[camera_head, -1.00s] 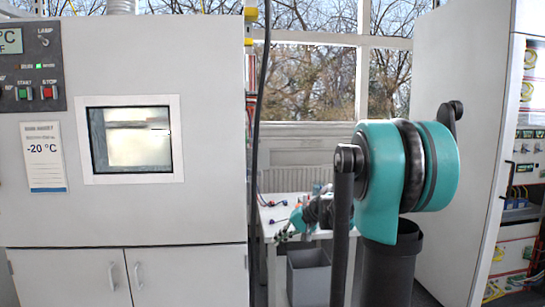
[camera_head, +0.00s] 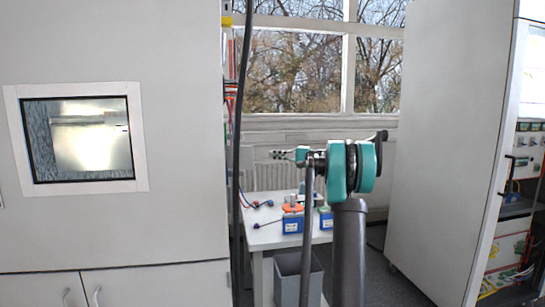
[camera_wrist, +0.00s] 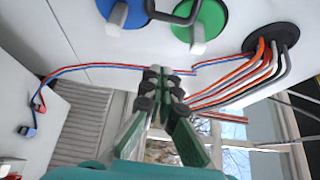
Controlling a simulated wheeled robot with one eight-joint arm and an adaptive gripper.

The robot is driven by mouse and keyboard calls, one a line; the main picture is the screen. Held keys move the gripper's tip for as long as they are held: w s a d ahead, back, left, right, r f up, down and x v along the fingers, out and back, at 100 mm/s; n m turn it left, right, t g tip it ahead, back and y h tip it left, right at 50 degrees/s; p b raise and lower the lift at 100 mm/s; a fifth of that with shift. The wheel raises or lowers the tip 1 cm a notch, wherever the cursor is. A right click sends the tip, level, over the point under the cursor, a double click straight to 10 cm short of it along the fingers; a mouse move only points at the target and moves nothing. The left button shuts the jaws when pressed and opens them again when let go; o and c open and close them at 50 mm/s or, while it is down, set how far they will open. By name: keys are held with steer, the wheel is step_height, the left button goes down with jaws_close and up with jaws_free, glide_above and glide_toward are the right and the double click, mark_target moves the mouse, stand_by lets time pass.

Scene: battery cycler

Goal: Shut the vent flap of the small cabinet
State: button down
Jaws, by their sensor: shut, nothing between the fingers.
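I cannot make out a vent flap in either view, nor tell for certain which unit is the small cabinet. In the wrist view a pale panel (camera_wrist: 75,25) fills the top. It bears a blue disc and a green disc (camera_wrist: 208,14), each with a pale lever, and a dark bent handle (camera_wrist: 172,14). In the head view my gripper (camera_head: 278,154) points left above the white table, beside the big grey chamber (camera_head: 150,220). Whether it touches anything cannot be told.
Orange and grey cables leave a black round gland (camera_wrist: 272,38); red and blue wires run past my fingers. The white table (camera_head: 268,238) holds blue battery blocks (camera_head: 292,224). A grey bin (camera_head: 290,281) stands below. A tall cabinet (camera_head: 445,140) stands right. A black cable hangs beside the chamber.

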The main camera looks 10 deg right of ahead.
steer(key=a, duration=0.7)
steer(key=shift+a, duration=0.25)
steer(key=shift+s, duration=0.1)
